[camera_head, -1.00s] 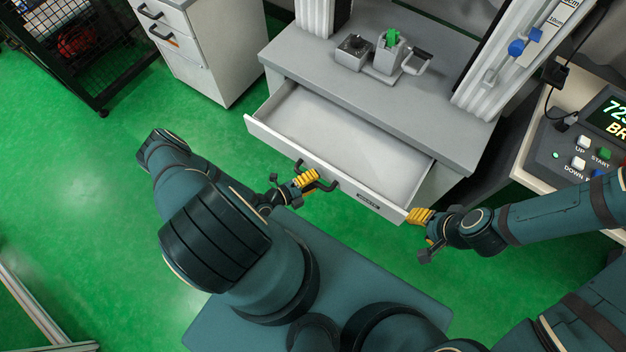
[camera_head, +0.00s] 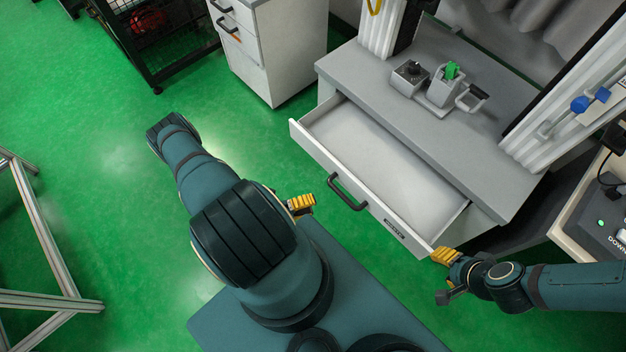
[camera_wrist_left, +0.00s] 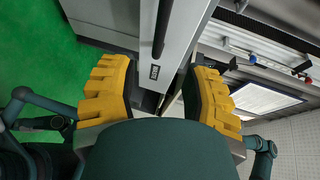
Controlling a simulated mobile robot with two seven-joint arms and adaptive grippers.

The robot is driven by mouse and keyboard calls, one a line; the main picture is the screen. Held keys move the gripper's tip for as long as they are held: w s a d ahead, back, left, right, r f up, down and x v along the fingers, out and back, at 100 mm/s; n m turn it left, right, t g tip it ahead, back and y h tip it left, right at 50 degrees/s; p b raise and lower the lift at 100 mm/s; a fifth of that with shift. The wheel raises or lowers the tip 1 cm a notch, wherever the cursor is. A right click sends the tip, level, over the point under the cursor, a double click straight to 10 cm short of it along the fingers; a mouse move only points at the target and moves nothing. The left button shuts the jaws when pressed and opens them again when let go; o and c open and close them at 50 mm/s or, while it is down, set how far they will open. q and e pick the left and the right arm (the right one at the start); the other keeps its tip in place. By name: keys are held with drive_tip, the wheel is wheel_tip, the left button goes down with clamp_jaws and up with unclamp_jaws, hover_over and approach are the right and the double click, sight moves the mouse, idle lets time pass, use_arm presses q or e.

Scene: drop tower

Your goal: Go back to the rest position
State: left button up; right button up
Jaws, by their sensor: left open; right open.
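My left gripper (camera_head: 300,205) has yellow fingers and sits left of the drawer's black handle (camera_head: 347,191), apart from it. In the left wrist view the left gripper's yellow fingers (camera_wrist_left: 160,95) are spread with nothing between them, and the dark handle (camera_wrist_left: 160,30) shows ahead. My right gripper (camera_head: 443,268) is by the drawer's front right corner, empty; whether it touches the drawer cannot be told. The drawer (camera_head: 313,143) is pulled out of the grey bench and looks empty inside.
A white cabinet (camera_head: 272,50) stands at the back. A control box (camera_head: 603,215) is at the right, a metal frame (camera_head: 45,230) at the left. Green floor (camera_head: 90,140) lies open at left.

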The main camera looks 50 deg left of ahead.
idle(0.4)
use_arm(q)
drive_tip(key=d+r+m+g+h, duration=0.2)
drive_tip(key=d+r+m+g, duration=0.35)
drive_tip(key=m, duration=0.75)
drive_tip(key=d+r+m+g+h, duration=0.25)
drive_tip(key=d+m+g, duration=0.45)
drive_tip(key=m+g, duration=0.55)
drive_tip(key=w+d+r+m+t+y, duration=0.2)
drive_tip(key=r+m, duration=0.3)
drive_tip(key=m, duration=0.6)
drive_tip(key=w+d+r+m+t+y, duration=0.3)
drive_tip(key=w+d+r+m+y, duration=0.1)
drive_tip(key=m, duration=0.8)
wheel_tip(320, 180, up, 2)
drive_tip(key=shift+w+r+y, duration=0.15)
drive_tip(key=shift+w+y, duration=0.4)
drive_tip(key=shift+w, duration=0.1)
